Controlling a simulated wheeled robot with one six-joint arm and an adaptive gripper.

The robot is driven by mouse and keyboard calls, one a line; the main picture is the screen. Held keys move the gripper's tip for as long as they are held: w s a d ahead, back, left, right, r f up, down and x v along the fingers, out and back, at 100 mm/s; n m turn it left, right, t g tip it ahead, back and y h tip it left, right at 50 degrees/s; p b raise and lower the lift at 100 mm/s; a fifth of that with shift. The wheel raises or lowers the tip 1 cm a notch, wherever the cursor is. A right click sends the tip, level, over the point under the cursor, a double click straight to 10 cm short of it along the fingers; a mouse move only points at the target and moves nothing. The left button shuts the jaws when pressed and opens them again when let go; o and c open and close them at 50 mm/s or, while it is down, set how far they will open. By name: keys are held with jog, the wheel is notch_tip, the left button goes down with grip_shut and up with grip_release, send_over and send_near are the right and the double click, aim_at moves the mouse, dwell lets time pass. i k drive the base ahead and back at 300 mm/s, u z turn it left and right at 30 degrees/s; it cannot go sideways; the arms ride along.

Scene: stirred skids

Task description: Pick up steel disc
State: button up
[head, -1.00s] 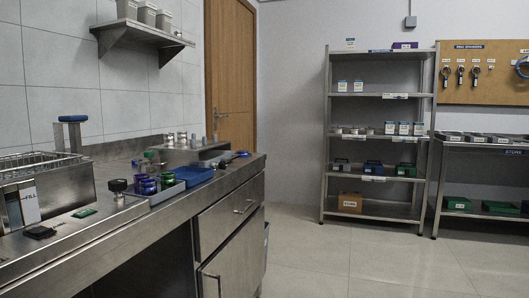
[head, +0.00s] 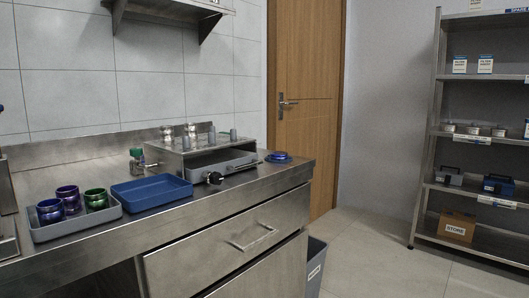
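I cannot make out a steel disc for certain. Small shiny steel pieces (head: 192,131) stand on top of a raised steel stand (head: 228,148) at the back of the counter; their exact shape is too small to tell. A flat round blue piece (head: 279,157) lies on the counter to the right of the stand. Low round tins (head: 474,129) sit on the shelf unit at the right. My gripper is not in view.
The steel counter (head: 215,186) bears a grey tray (head: 75,228) with purple, blue and green cups, an empty blue tray (head: 151,194), and a grey tray (head: 224,166) under the stand. Below are a drawer (head: 225,235) and a bin (head: 315,265). Floor shows at right.

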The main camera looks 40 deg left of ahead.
aim_at(276, 154)
jog(key=u, duration=0.8)
jog(key=i, duration=0.95)
jog(key=u, duration=1.05)
